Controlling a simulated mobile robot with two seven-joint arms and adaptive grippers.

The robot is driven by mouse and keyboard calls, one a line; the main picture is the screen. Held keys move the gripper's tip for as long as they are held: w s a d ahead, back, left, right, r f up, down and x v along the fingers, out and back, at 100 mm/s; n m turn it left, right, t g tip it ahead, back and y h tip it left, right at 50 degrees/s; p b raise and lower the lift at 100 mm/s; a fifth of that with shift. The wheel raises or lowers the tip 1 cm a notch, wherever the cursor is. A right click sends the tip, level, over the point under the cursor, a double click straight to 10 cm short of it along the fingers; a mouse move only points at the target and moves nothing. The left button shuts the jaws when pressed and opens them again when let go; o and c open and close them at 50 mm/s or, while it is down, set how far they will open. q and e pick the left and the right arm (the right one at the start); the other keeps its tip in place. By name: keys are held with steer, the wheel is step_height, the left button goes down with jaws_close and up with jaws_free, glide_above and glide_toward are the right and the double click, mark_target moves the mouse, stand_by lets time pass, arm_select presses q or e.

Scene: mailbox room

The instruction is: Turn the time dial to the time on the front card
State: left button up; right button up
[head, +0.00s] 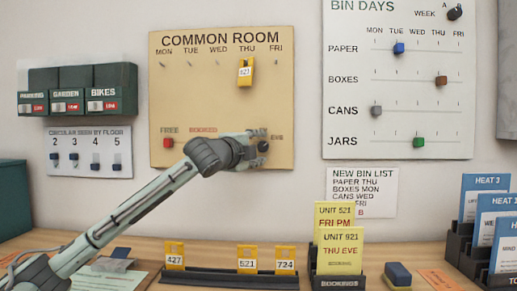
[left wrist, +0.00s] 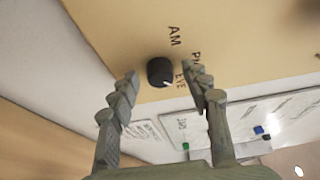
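The black time dial (left wrist: 160,72) sits on the tan Common Room board (head: 205,110), with AM, PM and EVE printed around it. Its white mark appears to point toward EVE. In the head view the dial (head: 263,146) is partly hidden by my left gripper (head: 258,147). In the left wrist view the left gripper's (left wrist: 163,82) fingers are apart, one on each side of the dial, with visible gaps. The front card (head: 337,254), yellow, reads UNIT 921, THU EVE. Behind it another yellow card (head: 334,216) reads FRI PM. My right gripper is out of view.
A yellow tag (head: 245,73) hangs under THU. A red marker (head: 168,142) is under FREE. A dark rack (head: 215,278) with yellow tags stands on the desk below. The bin days board (head: 350,145) is to the right, with sliders.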

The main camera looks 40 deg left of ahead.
arm_select(q)
steer(key=s+d, duration=0.2)
steer(key=s, duration=1)
